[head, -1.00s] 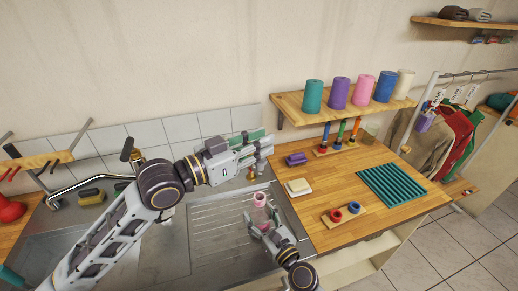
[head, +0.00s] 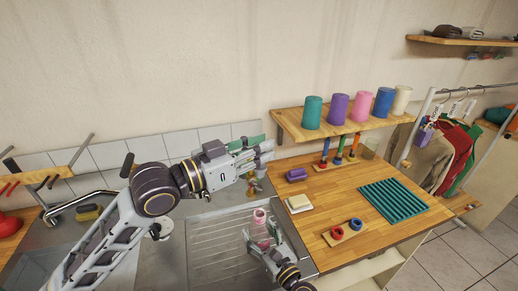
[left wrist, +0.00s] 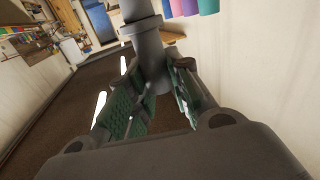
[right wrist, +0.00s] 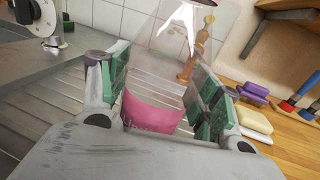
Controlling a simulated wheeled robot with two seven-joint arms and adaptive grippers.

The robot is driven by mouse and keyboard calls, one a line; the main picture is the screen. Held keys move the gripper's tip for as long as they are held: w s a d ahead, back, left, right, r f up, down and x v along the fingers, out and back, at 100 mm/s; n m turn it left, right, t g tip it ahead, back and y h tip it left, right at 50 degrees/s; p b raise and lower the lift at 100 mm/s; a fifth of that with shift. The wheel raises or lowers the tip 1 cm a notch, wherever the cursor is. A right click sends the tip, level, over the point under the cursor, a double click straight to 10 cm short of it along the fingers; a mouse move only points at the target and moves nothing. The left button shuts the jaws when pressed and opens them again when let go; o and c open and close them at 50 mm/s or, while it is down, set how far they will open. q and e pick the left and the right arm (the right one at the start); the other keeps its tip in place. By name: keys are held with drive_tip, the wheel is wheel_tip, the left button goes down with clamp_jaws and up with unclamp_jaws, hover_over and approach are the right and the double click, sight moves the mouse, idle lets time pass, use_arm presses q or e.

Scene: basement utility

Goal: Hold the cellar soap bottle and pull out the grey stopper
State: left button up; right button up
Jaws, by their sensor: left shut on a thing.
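The soap bottle is clear with a pink rim (head: 260,215) and a pink label that shows in the right wrist view (right wrist: 150,113). Its mouth looks open in the head view. My right gripper (head: 264,246) is around the bottle's body, with a pad on each side, shut on it over the drainboard. My left gripper (head: 268,150) is above and apart from the bottle. In the left wrist view it is shut on the grey stopper (left wrist: 146,32), a round piece with a flange. The stopper is hard to make out in the head view.
The ribbed steel drainboard (head: 205,235) lies under the bottle. To the right, the wooden counter (head: 325,190) carries a purple block (head: 296,174), a pale soap block (head: 299,203), a teal ribbed mat (head: 393,200) and a ring holder (head: 338,236). A shelf (head: 290,118) with several cylinders hangs above.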

drive_tip(key=shift+o, duration=1.3)
drive_tip(key=shift+s+d, duration=0.15)
drive_tip(key=shift+s, duration=0.05)
drive_tip(key=v, duration=1.1)
drive_tip(key=shift+s, duration=0.2)
idle(0.4)
drive_tip(key=shift+d+f, duration=0.1)
drive_tip(key=shift+d, duration=0.1)
drive_tip(key=shift+s, duration=0.15)
